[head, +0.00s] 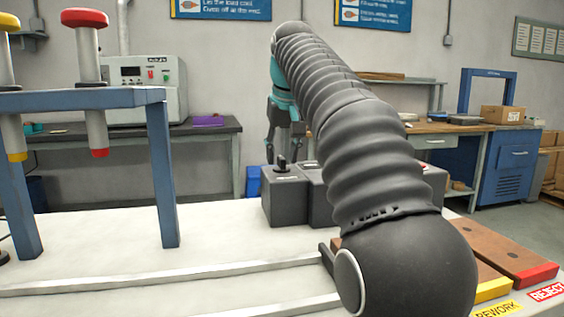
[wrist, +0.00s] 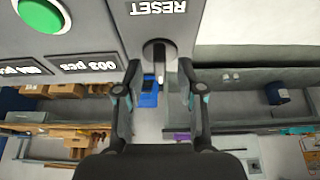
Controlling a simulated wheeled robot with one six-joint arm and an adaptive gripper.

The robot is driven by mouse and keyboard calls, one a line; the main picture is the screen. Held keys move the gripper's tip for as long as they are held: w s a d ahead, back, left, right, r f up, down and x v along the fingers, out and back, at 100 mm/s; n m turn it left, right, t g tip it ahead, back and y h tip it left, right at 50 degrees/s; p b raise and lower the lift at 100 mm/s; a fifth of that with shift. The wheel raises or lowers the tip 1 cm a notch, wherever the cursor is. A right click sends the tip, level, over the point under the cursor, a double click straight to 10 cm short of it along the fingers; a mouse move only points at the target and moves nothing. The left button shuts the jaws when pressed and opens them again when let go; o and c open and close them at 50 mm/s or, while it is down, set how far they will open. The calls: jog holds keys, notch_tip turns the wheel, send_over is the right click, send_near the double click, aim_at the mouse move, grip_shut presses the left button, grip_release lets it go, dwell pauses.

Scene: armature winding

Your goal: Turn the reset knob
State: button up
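In the head view the black knob (head: 282,163) stands on the left end of the dark grey control box (head: 290,205). My gripper (wrist: 158,80) is open, with one finger on each side of the knob in the wrist view. I see no clear contact, and the depth between fingertips and knob is hard to judge.
A green button (wrist: 42,14) and a "003 pcs" plate (wrist: 88,65) are on the box beside the knob. A blue frame (head: 160,170) with red and yellow-tipped posts stands left on the white table (head: 110,240). Brown trays (head: 510,255) lie at right.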

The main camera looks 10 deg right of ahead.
jog(key=shift+w+f, duration=0.15)
jog(key=shift+f, duration=0.15)
grip_shut()
